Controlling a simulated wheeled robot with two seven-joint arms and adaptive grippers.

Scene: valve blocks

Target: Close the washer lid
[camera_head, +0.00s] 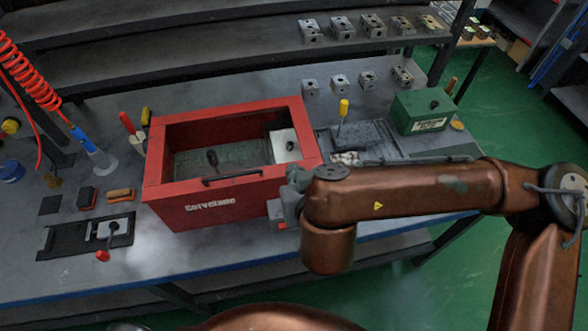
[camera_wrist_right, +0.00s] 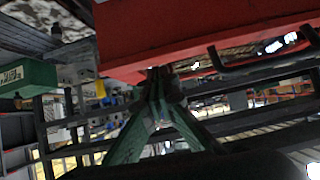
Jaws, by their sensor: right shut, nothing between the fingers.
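The washer is a red box (camera_head: 215,206) with lettering on its front, on the workbench in the head view. Its top is open and its inside shows. A black handle (camera_head: 232,177) runs along its front upper edge. I cannot clearly tell the lid apart from the box. My left gripper is not in view.
Inside the box are a dark knob (camera_head: 212,157) and a pale block (camera_head: 285,146). A green box (camera_head: 424,111) and a grey fixture (camera_head: 365,137) stand to the right. A black plate with a red-knobbed lever (camera_head: 103,255) lies at the left. Metal blocks line the shelf behind.

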